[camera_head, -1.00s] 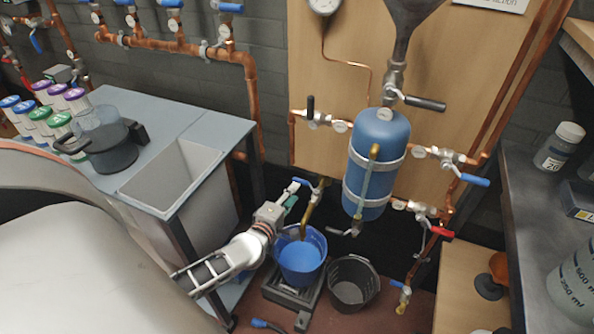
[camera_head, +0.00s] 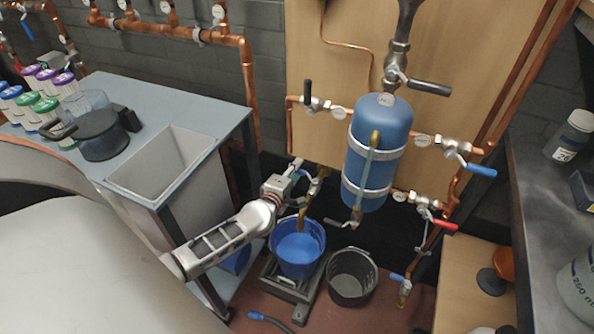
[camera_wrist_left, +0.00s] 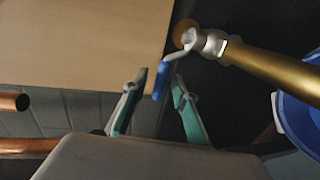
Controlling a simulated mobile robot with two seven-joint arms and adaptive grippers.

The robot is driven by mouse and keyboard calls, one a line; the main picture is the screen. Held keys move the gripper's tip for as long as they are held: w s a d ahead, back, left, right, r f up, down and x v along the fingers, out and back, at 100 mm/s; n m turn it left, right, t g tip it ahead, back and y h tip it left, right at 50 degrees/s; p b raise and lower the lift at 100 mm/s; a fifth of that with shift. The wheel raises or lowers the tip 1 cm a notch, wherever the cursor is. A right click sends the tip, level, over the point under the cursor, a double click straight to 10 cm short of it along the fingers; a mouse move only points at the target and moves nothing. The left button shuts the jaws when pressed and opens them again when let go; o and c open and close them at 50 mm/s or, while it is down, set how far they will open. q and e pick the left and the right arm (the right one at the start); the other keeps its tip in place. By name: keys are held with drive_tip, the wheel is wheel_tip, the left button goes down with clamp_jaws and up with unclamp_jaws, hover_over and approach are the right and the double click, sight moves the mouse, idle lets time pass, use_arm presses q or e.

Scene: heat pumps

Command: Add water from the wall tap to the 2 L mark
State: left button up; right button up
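The wall tap (camera_head: 303,217) has a brass spout that points down over a blue bucket (camera_head: 283,264). The tap's small blue lever (camera_wrist_left: 162,80) shows in the left wrist view. My left gripper (camera_head: 300,174) is at the tap, above the bucket. In the left wrist view my left gripper (camera_wrist_left: 159,82) is open, with its two green-padded fingers apart and the lever tip between them. The bucket's inside looks blue; I cannot read a water level or a 2 L mark. My right gripper is not in view.
The bucket stands on a dark platform (camera_head: 286,284). A black bucket (camera_head: 352,277) stands close on its right. A blue tank (camera_head: 378,150) with valves hangs on the wooden panel. A bench with a sink (camera_head: 170,165) is at left, a dark counter (camera_head: 530,235) at right.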

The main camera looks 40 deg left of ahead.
use_arm(q)
drive_tip(key=shift+c, duration=0.4)
clamp_jaws()
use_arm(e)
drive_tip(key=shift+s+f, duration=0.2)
use_arm(q)
drive_tip(key=shift+s+d+r+n+y+p, duration=0.2)
drive_tip(key=shift+r+n+y+p, duration=0.3)
drive_tip(key=shift+y+p, duration=0.25)
drive_tip(key=shift+s+d+n+g+y+p, duration=0.1)
drive_tip(key=shift+s+n+g+y+p, duration=0.05)
drive_tip(key=shift+n+g+y+p, duration=0.2)
drive_tip(key=shift+s+d+f+n+g+y+p, duration=0.15)
drive_tip(key=shift+s+f+n+g+y, duration=0.15)
drive_tip(key=shift+n+y, duration=0.25)
drive_tip(key=shift+s+a+f+n+g+y+p, duration=0.15)
drive_tip(key=shift+s+n+g+y, duration=0.25)
drive_tip(key=shift+y, duration=0.25)
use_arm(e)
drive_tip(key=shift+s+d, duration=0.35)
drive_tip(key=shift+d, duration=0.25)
use_arm(q)
drive_tip(key=shift+d, duration=0.1)
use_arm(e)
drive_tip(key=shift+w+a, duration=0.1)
